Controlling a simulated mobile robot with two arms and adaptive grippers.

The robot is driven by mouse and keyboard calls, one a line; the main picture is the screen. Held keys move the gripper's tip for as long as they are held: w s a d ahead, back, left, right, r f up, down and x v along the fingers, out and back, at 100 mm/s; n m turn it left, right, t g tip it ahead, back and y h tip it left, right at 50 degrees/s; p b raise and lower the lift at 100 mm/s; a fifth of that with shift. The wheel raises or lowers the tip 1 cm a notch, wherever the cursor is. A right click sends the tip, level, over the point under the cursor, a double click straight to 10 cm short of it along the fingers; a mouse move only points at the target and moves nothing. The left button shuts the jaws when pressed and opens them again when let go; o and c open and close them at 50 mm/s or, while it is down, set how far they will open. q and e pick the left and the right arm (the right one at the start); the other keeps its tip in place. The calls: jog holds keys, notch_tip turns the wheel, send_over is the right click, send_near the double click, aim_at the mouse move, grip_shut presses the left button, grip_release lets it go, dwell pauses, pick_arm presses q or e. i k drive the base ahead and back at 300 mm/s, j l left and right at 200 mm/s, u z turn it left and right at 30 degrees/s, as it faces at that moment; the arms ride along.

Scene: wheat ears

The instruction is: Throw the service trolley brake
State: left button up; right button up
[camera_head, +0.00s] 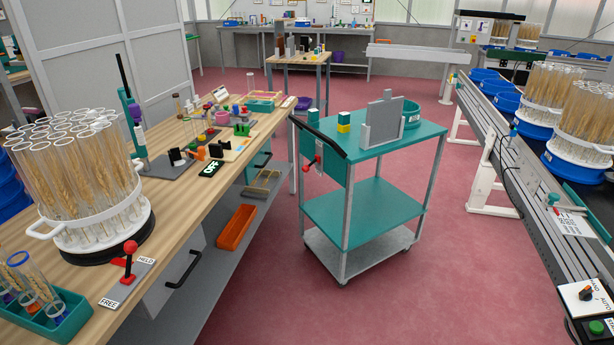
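The service trolley (370,210) stands on the floor right of the long bench, with teal shelves, grey legs and a black push handle (318,135) at its left end. A small red part (311,162) sits on the trolley's teal left end panel; it is too small to tell its position or any label. A separate red-knobbed lever (129,260) stands on a grey plate on the bench, between labels reading FREE (109,304) and HELD (146,261). The lever is roughly upright. Neither of my grippers is in view.
A round rack of wheat-ear tubes (85,185) and a teal tube holder (50,318) stand on the near bench (190,205). A conveyor (520,185) with blue tubs runs along the right. The red floor (400,305) is clear in front of the trolley.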

aim_at(306, 168)
jog(key=i+u, duration=0.1)
jog(key=u, duration=0.2)
jog(key=i+l+u, duration=0.25)
jog(key=u, duration=0.15)
jog(key=i+l+u, duration=0.4)
jog(key=i+l, duration=0.3)
jog(key=l, duration=0.15)
jog(key=i+l+u, duration=0.1)
jog(key=i+l, duration=0.25)
jog(key=l, duration=0.1)
